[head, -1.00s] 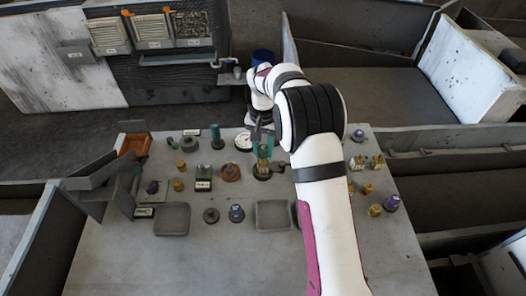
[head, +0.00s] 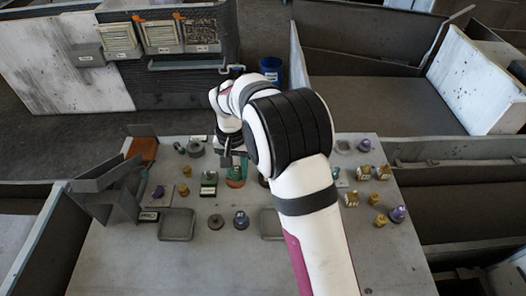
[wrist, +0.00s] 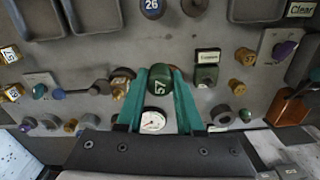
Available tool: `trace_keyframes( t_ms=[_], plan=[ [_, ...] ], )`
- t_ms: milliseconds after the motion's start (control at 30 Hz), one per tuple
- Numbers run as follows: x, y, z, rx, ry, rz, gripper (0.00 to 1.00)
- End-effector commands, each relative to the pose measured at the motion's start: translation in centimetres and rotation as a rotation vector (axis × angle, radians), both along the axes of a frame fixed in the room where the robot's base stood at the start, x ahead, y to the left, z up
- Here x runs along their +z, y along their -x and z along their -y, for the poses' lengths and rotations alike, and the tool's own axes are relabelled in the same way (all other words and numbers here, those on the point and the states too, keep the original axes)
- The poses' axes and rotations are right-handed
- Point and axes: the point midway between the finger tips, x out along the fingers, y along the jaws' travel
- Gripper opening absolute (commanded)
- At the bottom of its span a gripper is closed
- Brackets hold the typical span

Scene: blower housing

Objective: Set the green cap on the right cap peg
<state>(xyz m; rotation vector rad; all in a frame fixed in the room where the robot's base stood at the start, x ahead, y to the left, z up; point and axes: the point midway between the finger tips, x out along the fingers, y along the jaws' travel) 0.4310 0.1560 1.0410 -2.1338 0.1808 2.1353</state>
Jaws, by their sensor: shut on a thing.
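The green cap (wrist: 158,86), marked 57, sits between the teal fingertips of my gripper (wrist: 160,80) in the wrist view. My gripper is shut on it. In the head view my gripper (head: 237,170) is over the middle-left of the table, and the cap cannot be made out clearly there. A small plate with a blue-grey knob (wrist: 40,90) is at the left in the wrist view. Another plate with a purple knob (wrist: 285,48) is at the right. I cannot tell which thing is the right cap peg.
A white gauge (wrist: 153,121) lies below the cap in the wrist view. A green labelled box (wrist: 207,72) stands just right of the fingers. Brass parts (head: 351,198) cluster at the table's right side.

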Motion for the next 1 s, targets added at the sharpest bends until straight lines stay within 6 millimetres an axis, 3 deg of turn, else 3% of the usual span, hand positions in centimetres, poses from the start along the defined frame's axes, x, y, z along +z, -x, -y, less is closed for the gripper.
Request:
trace_keyframes(
  t_ms=[100,200,300,700,1000],
  plan=[
    [-0.5,4.0,-3.7,0.094,0.001,-0.001,0.0],
    [-0.9,6.6,-5.6,0.15,-0.001,0.001,0.0],
    [-1.3,7.9,-6.3,0.176,-0.001,0.0,0.0],
    [-5.8,8.2,-6.4,0.178,0.0,-0.001,0.0],
    [-6.2,8.1,-6.4,0.178,-0.002,0.001,0.0]
  ],
)
